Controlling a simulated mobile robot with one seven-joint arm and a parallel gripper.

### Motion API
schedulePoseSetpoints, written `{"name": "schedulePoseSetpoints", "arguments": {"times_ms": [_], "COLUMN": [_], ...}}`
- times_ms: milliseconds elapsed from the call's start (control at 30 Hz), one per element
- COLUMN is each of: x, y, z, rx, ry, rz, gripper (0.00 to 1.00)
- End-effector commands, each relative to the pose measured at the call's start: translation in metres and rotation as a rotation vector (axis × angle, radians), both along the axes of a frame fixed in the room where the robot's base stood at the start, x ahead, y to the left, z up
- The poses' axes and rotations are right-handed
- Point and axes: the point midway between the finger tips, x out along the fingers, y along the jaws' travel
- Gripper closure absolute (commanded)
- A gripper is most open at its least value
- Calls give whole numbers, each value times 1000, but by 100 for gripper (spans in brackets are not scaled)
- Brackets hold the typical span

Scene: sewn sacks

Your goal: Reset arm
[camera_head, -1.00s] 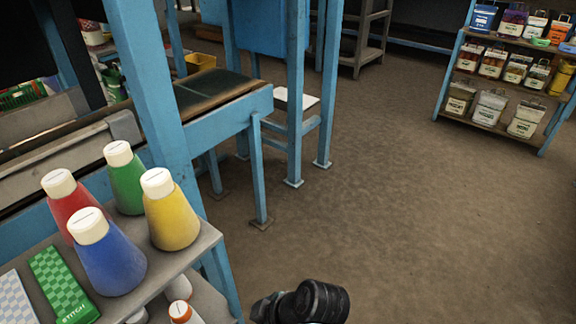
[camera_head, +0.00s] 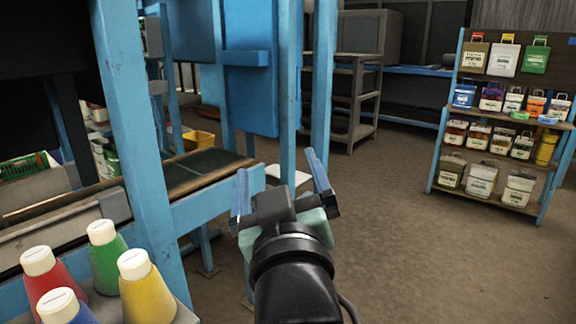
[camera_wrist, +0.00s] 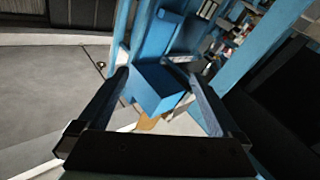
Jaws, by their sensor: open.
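My gripper (camera_head: 281,180) is raised in front of my body in the head view, its two blue fingers spread wide apart with nothing between them. In the wrist view my gripper (camera_wrist: 165,88) also shows open and empty. Beyond its fingers there is a blue box-like part (camera_wrist: 158,88) of the blue structure, apart from the fingers as far as I can tell.
Cone-shaped bottles in red (camera_head: 48,278), green (camera_head: 107,257), yellow (camera_head: 146,290) and blue (camera_head: 66,308) stand at the lower left. A blue-framed machine (camera_head: 137,130) rises at the left. A shelf (camera_head: 437,140) of pouches stands at the right. The floor (camera_head: 400,240) between is clear.

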Motion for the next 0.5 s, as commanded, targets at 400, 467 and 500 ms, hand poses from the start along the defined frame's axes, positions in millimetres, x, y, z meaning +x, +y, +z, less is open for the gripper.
{"name": "schedulePoseSetpoints", "arguments": {"times_ms": [400, 467, 500], "x": [-143, -143, -143], "y": [-13, -13, -13], "z": [240, 258, 270], "rx": [315, 314, 314], "ry": [-660, -658, -658], "rz": [40, 40, 40], "gripper": [0, 0, 0]}}
